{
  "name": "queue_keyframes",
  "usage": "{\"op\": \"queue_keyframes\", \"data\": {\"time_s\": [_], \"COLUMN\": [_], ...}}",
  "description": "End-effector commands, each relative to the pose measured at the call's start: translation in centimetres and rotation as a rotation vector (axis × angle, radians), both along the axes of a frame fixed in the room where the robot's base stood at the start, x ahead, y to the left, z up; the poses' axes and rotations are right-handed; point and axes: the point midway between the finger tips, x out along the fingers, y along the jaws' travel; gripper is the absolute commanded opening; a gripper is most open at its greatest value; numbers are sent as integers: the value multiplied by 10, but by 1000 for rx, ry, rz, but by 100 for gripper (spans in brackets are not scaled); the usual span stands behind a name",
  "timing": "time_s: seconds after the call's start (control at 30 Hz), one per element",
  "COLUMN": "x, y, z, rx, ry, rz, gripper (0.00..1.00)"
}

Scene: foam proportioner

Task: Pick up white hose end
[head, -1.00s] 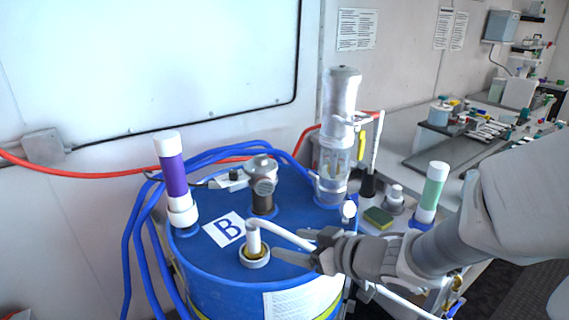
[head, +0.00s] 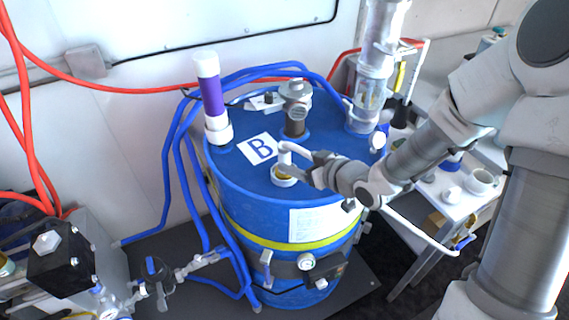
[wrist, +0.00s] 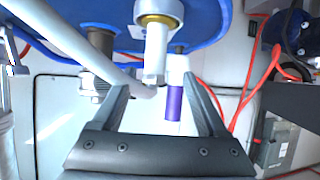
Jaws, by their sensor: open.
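The white hose end (head: 285,158) stands upright in a round white-rimmed port on top of the blue drum (head: 240,178), beside a label marked B. Its white hose bends over at the top and runs right, behind my arm. My gripper (head: 303,176) is just right of the hose end, low over the drum top. In the wrist view, my gripper (wrist: 160,98) is open, and the white hose end (wrist: 156,52) shows between and beyond the fingers. Nothing is held. Whether a finger touches the hose is unclear.
A purple-and-white tube (head: 211,95), a metal valve fitting (head: 296,108) and a clear cylinder (head: 370,90) stand on the drum around the port. Blue hoses (head: 185,150) loop at its left. A white side table (head: 450,205) stands at the right.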

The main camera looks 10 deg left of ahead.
Motion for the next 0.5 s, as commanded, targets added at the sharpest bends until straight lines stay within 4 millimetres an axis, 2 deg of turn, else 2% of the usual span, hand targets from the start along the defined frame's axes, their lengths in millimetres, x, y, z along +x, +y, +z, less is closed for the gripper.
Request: {"op": "queue_keyframes", "data": {"time_s": [0.27,0.5], "x": [13,38], "y": [14,32], "z": [-7,-16], "rx": [1,2], "ry": [0,0], "rz": [1,3], "gripper": [76,76]}}
